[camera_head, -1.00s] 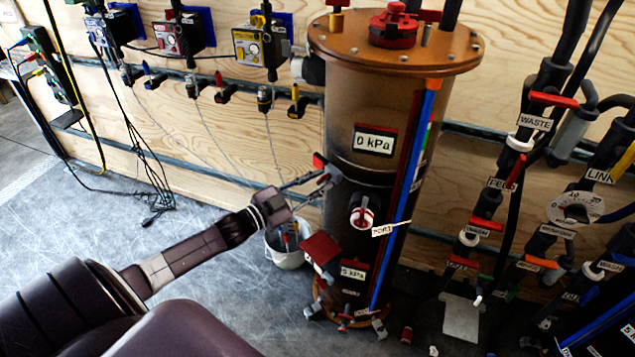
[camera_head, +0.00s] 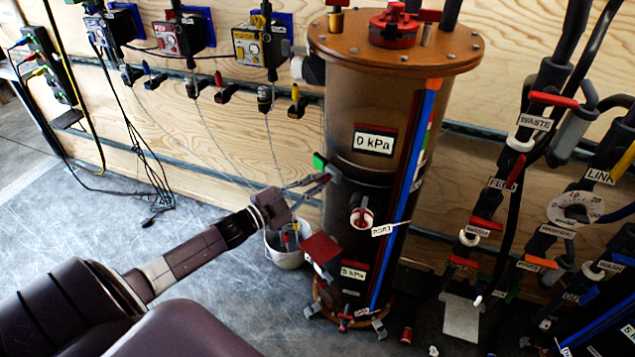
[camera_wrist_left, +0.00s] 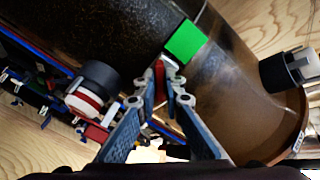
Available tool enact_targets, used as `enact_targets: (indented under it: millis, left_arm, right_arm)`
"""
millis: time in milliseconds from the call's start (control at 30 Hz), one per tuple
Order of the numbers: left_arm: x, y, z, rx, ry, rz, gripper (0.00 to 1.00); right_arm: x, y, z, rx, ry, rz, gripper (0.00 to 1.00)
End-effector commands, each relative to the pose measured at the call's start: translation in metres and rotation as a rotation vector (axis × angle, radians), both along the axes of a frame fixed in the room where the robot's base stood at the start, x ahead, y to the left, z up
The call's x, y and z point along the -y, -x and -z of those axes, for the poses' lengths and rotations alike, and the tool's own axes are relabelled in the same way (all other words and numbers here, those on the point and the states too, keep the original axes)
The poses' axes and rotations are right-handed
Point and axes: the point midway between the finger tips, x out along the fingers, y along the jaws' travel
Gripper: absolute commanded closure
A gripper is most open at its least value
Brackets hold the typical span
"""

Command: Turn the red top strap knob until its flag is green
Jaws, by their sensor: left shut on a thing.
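The strap knob sits on the left side of the tall brown cylinder (camera_head: 375,100), below the 0 kPa label. Its flag (camera_head: 320,161) is green now; in the left wrist view the green flag (camera_wrist_left: 185,41) stands just beyond the fingertips. A red part of the knob (camera_wrist_left: 159,76) shows between the fingers. My left gripper (camera_head: 325,178) is shut on the knob, and in the left wrist view its two blue-grey fingers (camera_wrist_left: 166,92) converge there. Most of the knob is hidden by the fingers. My right gripper is not in view.
A red and white port knob (camera_head: 361,216) protrudes from the cylinder right of and below my left gripper. A white bucket (camera_head: 287,257) stands on the floor behind the gripper. Labelled pipes and valves (camera_head: 487,225) fill the right side. Floor at left is mostly clear.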

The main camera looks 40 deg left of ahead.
Motion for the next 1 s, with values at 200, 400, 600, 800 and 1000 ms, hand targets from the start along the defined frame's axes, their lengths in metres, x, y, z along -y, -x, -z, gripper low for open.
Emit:
enact_targets:
  millis: [200,400,600,800,1000]
  left_arm:
    - [0.0006,0.0003,0.0005,0.037,-0.123,0.001,1.00]
    - [0.0008,0.0003,0.0006,0.057,-0.193,0.001,1.00]
    - [0.0007,0.0004,0.0005,0.064,-0.220,0.002,1.00]
    - [0.0007,0.0004,0.0005,0.064,-0.222,0.001,1.00]
    - [0.0006,0.0005,0.0007,0.064,-0.221,0.001,0.85]
  right_arm:
    - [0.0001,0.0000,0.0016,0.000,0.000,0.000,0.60]
    - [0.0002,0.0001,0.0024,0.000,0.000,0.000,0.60]
    - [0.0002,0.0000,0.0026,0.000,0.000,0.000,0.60]
    - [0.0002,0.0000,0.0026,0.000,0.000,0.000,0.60]
    - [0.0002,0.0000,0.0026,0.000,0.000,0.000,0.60]
